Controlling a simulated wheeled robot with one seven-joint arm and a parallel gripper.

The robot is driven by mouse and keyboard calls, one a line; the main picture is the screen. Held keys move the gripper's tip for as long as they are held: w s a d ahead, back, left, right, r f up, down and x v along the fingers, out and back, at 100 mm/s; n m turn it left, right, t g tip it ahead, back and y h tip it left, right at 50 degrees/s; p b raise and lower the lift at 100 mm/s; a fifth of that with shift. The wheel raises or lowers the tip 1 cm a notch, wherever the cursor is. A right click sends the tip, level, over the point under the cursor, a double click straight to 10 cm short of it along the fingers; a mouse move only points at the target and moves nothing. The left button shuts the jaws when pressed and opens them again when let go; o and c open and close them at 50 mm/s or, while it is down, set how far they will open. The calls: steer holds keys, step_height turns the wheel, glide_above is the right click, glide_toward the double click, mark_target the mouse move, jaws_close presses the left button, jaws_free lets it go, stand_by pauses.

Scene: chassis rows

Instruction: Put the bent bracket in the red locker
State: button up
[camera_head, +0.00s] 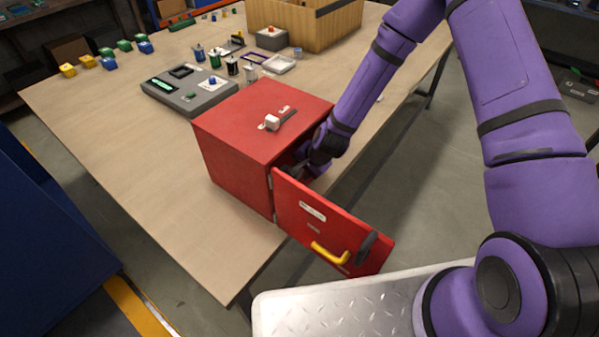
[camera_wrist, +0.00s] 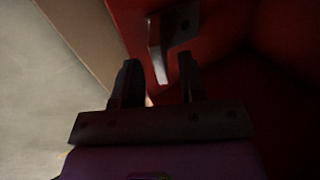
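The red locker (camera_head: 235,125) stands at the table's near edge with its door (camera_head: 320,225) swung open. My gripper reaches into the locker's opening, and its fingertips are mostly hidden in the head view. In the dark wrist view my gripper (camera_wrist: 158,80) has its two fingers apart with nothing clearly held between them. A grey bent bracket (camera_wrist: 158,50) is just beyond the fingertips, against the red inside of the locker. It appears apart from the fingers, though the dimness hides exact contact. The bracket is not visible in the head view.
The door with its yellow handle (camera_head: 330,253) sticks out past the table's edge, close to my arm. A small white and grey piece (camera_head: 272,122) is on the locker's top. A grey panel (camera_head: 190,97), several small parts and a wooden crate (camera_head: 330,30) lie behind.

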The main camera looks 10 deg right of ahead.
steer(key=v, duration=0.8)
steer(key=shift+r, duration=0.3)
steer(key=shift+s+d+r, duration=0.1)
steer(key=shift+d, duration=0.05)
steer(key=s+d+r+n+h, duration=0.1)
steer(key=s+d+r+n, duration=0.15)
steer(key=r, duration=0.55)
steer(key=s+d+r+n+h, duration=0.1)
steer(key=d+r, duration=0.2)
steer(key=r, duration=0.5)
steer(key=s+d+r+n, duration=0.2)
steer(key=d+r, duration=0.1)
steer(key=r, duration=0.4)
steer(key=s+d+r+n, duration=0.1)
steer(key=s+d+r, duration=0.2)
steer(key=s+r, duration=0.2)
steer(key=s+d+r+n+h, duration=0.1)
steer(key=s+d+r, duration=0.2)
steer(key=s+r, duration=0.3)
steer(key=s+d+r+n+t+h, duration=0.1)
steer(key=s+d+r, duration=0.2)
steer(key=s, duration=0.7)
step_height(320, 180, up, 2)
steer(key=shift+r, duration=0.2)
steer(key=shift+n, duration=0.25)
